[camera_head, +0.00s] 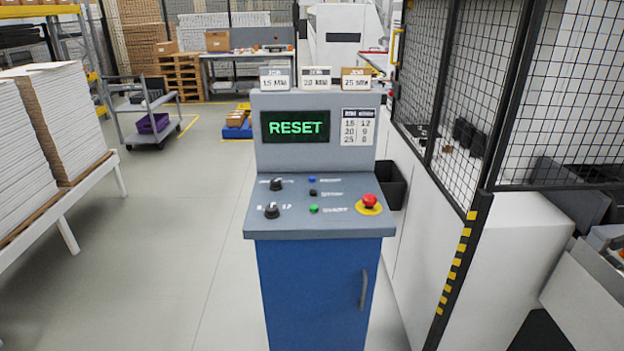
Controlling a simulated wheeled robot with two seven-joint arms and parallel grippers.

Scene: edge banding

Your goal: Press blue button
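A control console with a blue cabinet (310,290) and a grey sloped panel (335,225) stands upright in the middle of the head view. The small blue button (312,180) is on the panel's upper row. Below it are a black button (312,193) and a green button (314,209). Two black knobs, the upper (276,184) and the lower (272,211), sit to the left. A red mushroom button (370,201) on a yellow base is at the right. The screen (296,126) reads RESET in green. Neither of my grippers is in view.
A black mesh fence (465,100) and white machine housing (520,240) are close on the right. A white table with stacked boards (50,130) is on the left. A cart (145,115) stands behind. The floor (180,260) left of the console is clear.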

